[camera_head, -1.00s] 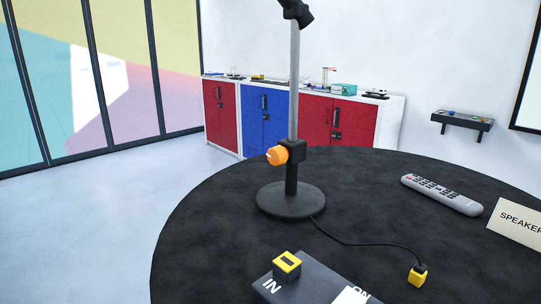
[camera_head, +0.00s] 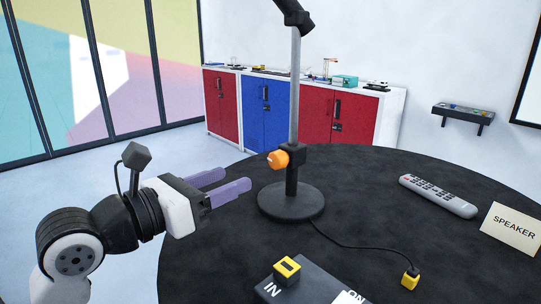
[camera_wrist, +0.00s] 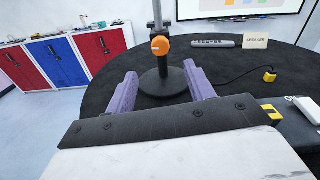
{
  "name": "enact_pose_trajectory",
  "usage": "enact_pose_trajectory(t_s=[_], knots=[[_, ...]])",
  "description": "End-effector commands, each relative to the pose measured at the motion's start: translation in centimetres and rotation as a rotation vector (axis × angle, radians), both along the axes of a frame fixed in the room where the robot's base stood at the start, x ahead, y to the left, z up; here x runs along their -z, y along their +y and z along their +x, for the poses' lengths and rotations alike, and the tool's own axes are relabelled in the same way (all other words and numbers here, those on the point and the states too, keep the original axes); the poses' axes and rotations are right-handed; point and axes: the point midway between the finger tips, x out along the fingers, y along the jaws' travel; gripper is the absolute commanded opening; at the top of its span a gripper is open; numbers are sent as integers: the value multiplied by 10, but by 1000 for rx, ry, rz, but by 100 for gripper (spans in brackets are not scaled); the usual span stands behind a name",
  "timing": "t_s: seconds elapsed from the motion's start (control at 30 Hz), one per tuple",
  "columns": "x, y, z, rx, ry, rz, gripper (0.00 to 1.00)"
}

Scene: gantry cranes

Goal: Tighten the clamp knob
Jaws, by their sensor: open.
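The orange clamp knob (camera_head: 278,159) sits on the left side of a black clamp block (camera_head: 302,153) on a grey upright pole (camera_head: 295,85). The pole rises from a round black base (camera_head: 291,201) on the table. In the wrist view the knob (camera_wrist: 160,45) shows ahead, above and between the fingertips. My gripper (camera_head: 231,182) is open and empty, with purple fingers pointing at the stand. It is left of the knob and a little lower in the head view, with a gap between them. In the wrist view my gripper (camera_wrist: 164,82) has the stand base between its fingers.
The round black table (camera_head: 400,240) also holds a grey remote (camera_head: 438,196), a SPEAKER card (camera_head: 512,229), a cable with a yellow plug (camera_head: 410,279) and a dark box (camera_head: 310,286) with a yellow-topped block (camera_head: 287,270). Red and blue cabinets (camera_head: 265,112) stand behind.

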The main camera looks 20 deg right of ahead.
Motion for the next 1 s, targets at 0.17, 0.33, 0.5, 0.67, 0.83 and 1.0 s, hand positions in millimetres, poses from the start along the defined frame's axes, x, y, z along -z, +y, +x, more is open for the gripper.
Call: enact_pose_trajectory(t_s=[0.17, 0.33, 0.5, 0.67, 0.83, 1.0], knots=[[-6, -39, 13, 6, 2, -3, 53], [-5, -70, 24, 6, 2, -4, 53], [-3, -90, 32, 4, 2, -3, 53], [-2, -98, 35, 1, 0, -5, 53], [-1, -99, 36, 1, 0, -5, 53], [-1, -99, 36, 2, 0, -3, 44]])
